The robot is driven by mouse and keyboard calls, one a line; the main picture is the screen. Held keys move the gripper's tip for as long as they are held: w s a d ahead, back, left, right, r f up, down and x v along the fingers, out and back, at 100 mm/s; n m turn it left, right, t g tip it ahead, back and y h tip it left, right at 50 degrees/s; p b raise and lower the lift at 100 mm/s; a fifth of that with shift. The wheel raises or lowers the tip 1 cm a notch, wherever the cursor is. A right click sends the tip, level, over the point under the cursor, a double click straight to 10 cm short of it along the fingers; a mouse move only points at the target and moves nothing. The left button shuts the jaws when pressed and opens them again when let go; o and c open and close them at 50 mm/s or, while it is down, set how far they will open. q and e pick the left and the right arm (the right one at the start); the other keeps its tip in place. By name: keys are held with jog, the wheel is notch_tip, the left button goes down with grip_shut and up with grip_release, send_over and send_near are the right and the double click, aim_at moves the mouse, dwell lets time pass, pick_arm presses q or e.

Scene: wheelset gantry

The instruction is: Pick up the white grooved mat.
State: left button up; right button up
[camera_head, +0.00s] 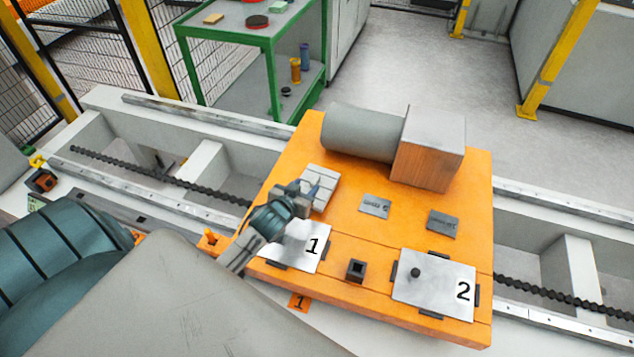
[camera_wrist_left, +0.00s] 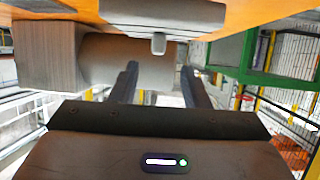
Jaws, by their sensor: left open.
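The white grooved mat (camera_head: 323,180) lies on the orange machine top, left of its middle and in front of the grey cylinder. My left gripper (camera_head: 311,192) is open at the mat's near side and hides part of it in the head view. I cannot tell whether the fingers touch the mat. In the left wrist view the two dark fingers (camera_wrist_left: 158,82) stand apart with nothing seen between them. A pale flat piece (camera_wrist_left: 165,12) shows at the top there; I cannot tell if it is the mat. My right gripper is not in view.
A grey cylinder (camera_head: 362,132) and a box-shaped housing (camera_head: 430,145) stand behind the mat. Plate 1 (camera_head: 312,244) and plate 2 (camera_head: 434,285) lie in front. Two small grey plates (camera_head: 375,207) lie to the right. A green shelf (camera_head: 262,42) stands beyond the rail.

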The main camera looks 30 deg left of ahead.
aim_at(314, 180)
pick_arm(q)
jog(key=shift+x, duration=0.9)
jog(key=shift+w+f, duration=0.15)
jog(key=shift+w, duration=0.15)
jog(key=p+x, duration=0.1)
jog(key=x, duration=0.3)
jog(key=shift+d+f, duration=0.1)
jog(key=shift+d, duration=0.05)
jog(key=shift+w+f, duration=0.15)
jog(key=shift+w, duration=0.25)
jog(key=c, duration=0.7)
grip_shut()
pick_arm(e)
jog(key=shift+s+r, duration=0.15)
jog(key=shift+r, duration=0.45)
